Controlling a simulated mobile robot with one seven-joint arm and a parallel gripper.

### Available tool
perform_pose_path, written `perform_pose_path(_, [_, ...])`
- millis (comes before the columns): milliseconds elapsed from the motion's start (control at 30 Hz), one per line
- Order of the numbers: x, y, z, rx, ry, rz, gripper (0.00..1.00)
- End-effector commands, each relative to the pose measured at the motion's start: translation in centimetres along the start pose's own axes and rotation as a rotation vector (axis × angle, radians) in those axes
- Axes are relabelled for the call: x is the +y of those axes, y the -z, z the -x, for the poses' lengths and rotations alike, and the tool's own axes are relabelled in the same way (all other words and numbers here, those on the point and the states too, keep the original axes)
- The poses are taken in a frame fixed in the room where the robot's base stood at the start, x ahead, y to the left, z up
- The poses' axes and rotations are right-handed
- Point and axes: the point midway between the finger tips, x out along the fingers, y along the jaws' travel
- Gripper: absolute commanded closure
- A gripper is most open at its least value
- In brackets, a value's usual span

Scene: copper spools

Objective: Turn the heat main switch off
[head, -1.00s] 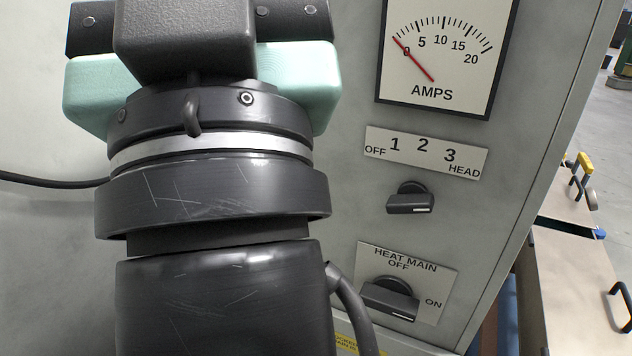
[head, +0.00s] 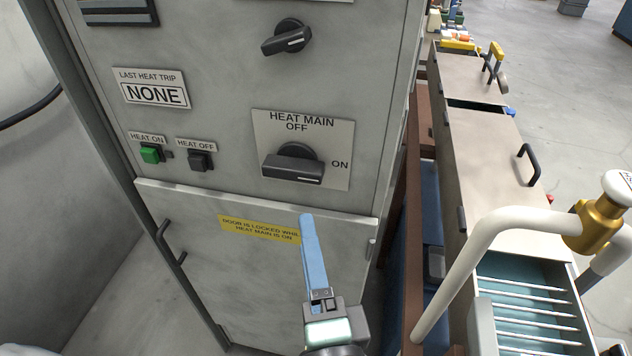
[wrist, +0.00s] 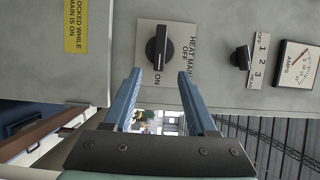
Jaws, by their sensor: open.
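The heat main switch (head: 293,167) is a black knob on a white plate on the grey cabinet front. Its handle lies level, with its marked end to the right toward ON; OFF is printed above it. In the wrist view the picture is turned, and the knob (wrist: 159,47) shows just beyond and between the two blue fingertips. My gripper (head: 307,218) has its blue fingers below the switch in the head view, over the lower door's top edge. In the wrist view my gripper (wrist: 159,76) is open and empty, with the fingers apart and not around the knob.
A cabinet door (head: 200,235) with a yellow lock label (head: 250,230) is shut below the switch. A green HEAT ON button (head: 150,154) and a black HEAT OFF button (head: 200,160) are left. The head knob (head: 286,38) is above. A drawer bench (head: 495,170) stands right.

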Motion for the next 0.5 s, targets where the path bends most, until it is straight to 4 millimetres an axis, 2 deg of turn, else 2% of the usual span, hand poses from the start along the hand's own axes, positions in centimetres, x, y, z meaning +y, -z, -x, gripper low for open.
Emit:
perform_pose_path(167, [-0.3, 0.0, -1.8, -0.001, 0.002, -0.001, 0.43])
perform_pose_path(500, [-0.4, -0.1, -8.3, -0.003, 0.001, 0.003, 0.43])
